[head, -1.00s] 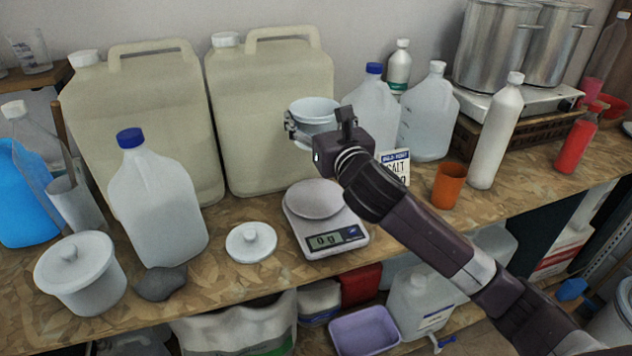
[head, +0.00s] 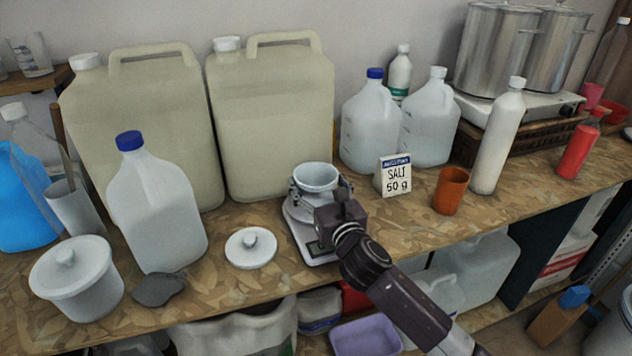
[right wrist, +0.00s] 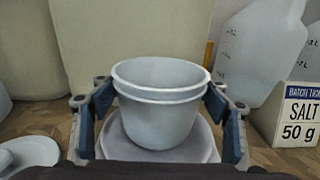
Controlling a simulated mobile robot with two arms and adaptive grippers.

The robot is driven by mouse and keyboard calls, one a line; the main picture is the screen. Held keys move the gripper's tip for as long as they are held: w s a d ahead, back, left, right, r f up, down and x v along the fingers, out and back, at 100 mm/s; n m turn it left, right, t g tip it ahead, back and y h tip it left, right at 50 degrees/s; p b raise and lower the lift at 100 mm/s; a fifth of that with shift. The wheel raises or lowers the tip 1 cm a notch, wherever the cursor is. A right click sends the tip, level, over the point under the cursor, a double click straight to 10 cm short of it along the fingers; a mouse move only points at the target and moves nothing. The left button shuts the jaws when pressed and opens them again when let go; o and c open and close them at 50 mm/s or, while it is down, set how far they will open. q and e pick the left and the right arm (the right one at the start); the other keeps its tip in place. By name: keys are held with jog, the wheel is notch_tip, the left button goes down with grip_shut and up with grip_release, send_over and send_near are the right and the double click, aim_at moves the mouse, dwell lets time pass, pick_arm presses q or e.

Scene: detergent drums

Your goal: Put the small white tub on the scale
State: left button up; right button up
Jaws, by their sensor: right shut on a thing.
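The small white tub (head: 316,177) is held upright in my right gripper (head: 321,188), whose fingers sit on both sides of it. In the right wrist view the tub (right wrist: 160,108) is between the two blue finger pads, directly over the scale's round pan (right wrist: 112,140). It looks very close to the pan; I cannot tell if it touches. The scale (head: 304,239) is partly covered by my gripper and wrist, and most of its display is hidden. My left gripper is not in view.
A white lid (head: 251,248) lies left of the scale. A lidded white pot (head: 77,285), dark stone (head: 158,290) and blue-capped jug (head: 158,215) stand further left. A large canister (head: 270,120) is behind. A salt card (head: 396,176) and orange cup (head: 450,191) are right.

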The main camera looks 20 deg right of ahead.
jog(key=shift+f, duration=0.15)
jog(key=o, duration=1)
jog(key=shift+r, duration=0.3)
jog(key=shift+s+f, duration=0.2)
jog(key=shift+s, duration=0.15)
jog(key=s, duration=0.3)
jog(key=s+b, duration=0.1)
jog(key=s, duration=0.7)
jog(key=shift+s+d+r+b, duration=0.1)
jog(key=shift+s+d+b, duration=0.1)
jog(key=shift+d+b, duration=0.1)
